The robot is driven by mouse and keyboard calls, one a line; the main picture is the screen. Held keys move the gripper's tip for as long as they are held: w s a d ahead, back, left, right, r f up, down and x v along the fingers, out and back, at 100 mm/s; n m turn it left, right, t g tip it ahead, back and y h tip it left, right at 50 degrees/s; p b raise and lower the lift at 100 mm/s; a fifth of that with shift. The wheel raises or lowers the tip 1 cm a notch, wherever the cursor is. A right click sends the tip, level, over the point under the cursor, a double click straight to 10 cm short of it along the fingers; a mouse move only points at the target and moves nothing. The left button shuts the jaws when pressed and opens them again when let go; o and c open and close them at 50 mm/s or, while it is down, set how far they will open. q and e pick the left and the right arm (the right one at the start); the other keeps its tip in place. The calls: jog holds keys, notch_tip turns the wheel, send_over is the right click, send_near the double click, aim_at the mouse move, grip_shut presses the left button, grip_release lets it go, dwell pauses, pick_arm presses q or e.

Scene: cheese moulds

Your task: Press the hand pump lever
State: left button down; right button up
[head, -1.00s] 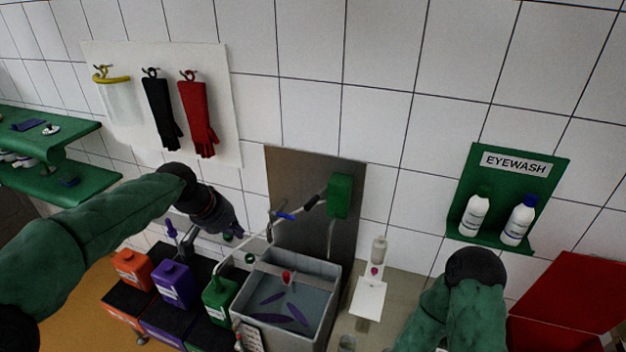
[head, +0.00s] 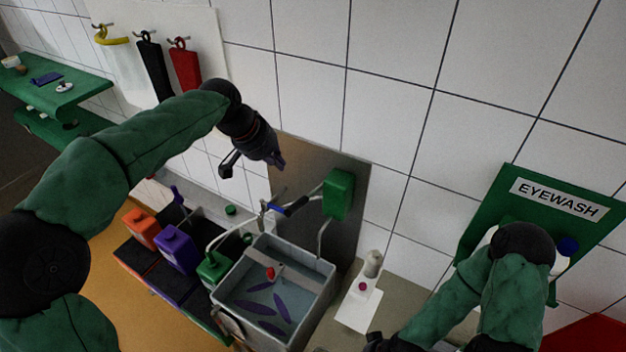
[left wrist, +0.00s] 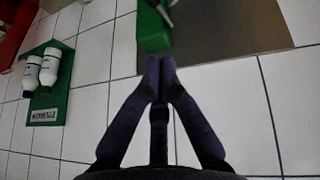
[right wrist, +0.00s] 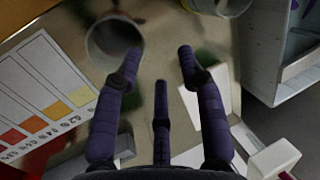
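A green box (head: 338,194) on a metal wall panel (head: 350,164) carries a lever with a black grip (head: 296,206), which looks like the hand pump lever. The lever sticks out leftward over the grey sink (head: 322,290). My left gripper (head: 279,164) is above and a little left of the lever, apart from it. In the left wrist view its fingertips (left wrist: 160,66) meet with nothing between them, below the green box (left wrist: 153,30). My right gripper (right wrist: 161,55) is open near a grey cup (right wrist: 112,42); whether it touches the cup is unclear.
Purple leaf-like pieces lie in the sink's water. Orange (head: 142,228), purple (head: 178,250) and green (head: 213,268) containers stand left of it. A colour chart (right wrist: 40,95) lies near my right gripper. An eyewash board (head: 515,185) hangs at right.

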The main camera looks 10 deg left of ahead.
pick_arm(q)
jog(key=shift+s+a+r, duration=0.2)
jog(key=shift+s+a, duration=0.05)
jog(key=p, duration=0.2)
send_over(300, 199)
jog(key=a, duration=0.2)
notch_tip(300, 199, down, 11)
jog(key=shift+s+d+f+p, duration=0.25)
jog(key=shift+s+f+p, duration=0.1)
jog(key=shift+s+f, duration=0.45)
jog(key=shift+w+f, duration=0.1)
